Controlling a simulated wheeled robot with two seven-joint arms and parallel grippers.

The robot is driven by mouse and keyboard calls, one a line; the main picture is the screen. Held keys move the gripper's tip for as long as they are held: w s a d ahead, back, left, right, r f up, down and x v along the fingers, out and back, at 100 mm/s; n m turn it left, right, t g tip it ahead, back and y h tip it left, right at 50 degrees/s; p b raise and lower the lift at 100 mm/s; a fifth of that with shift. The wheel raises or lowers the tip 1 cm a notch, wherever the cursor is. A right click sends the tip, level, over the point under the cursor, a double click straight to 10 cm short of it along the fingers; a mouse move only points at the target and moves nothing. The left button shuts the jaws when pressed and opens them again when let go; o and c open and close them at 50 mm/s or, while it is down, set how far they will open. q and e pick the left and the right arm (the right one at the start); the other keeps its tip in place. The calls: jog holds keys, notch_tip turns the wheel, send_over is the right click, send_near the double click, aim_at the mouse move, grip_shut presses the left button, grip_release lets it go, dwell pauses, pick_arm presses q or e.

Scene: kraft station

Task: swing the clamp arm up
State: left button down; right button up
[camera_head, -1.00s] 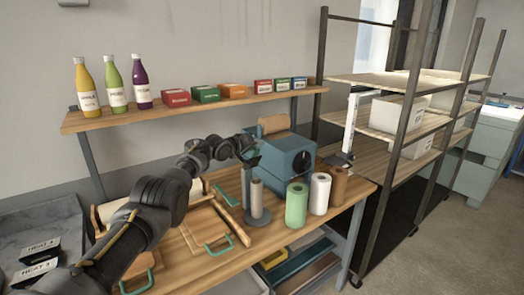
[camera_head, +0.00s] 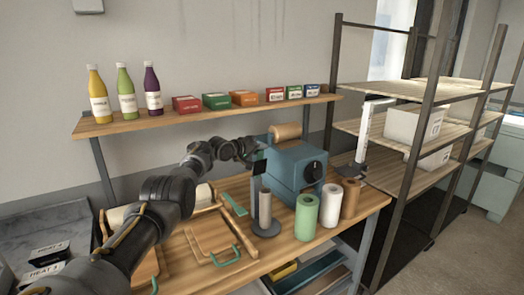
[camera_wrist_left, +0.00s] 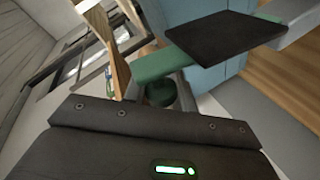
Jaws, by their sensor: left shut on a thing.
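My left gripper (camera_head: 249,152) is above the bench, beside the blue machine and over the upright stand. It is shut on the clamp arm, which shows in the left wrist view as a green bar (camera_wrist_left: 155,66) just beyond the gripper body. A flat dark plate (camera_wrist_left: 225,38) lies by the bar's end; I cannot tell how they join. In the head view a dark plate (camera_head: 260,168) hangs just below the gripper. The stand (camera_head: 266,225) has a round base and a pale roll (camera_head: 265,205). The fingertips are mostly hidden. My right gripper is not in view.
The blue machine (camera_head: 288,171) with a brown roll on top stands close to the right of the gripper. Green, white and brown rolls stand at the bench's right front. A wooden board (camera_head: 207,236) with a green handle lies left. A shelf (camera_head: 190,121) runs behind.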

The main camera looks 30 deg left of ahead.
pick_arm(q)
jog(key=shift+a+f, duration=0.15)
jog(key=shift+f, duration=0.15)
jog(key=c, duration=1.5)
grip_release()
jog(key=o, duration=0.3)
jog(key=shift+a+f, duration=0.1)
jog(key=shift+a, duration=0.15)
jog(key=shift+o, duration=0.2)
jog(key=v, duration=1)
jog(key=shift+s+a+r, duration=0.2)
jog(key=shift+s+r, duration=0.05)
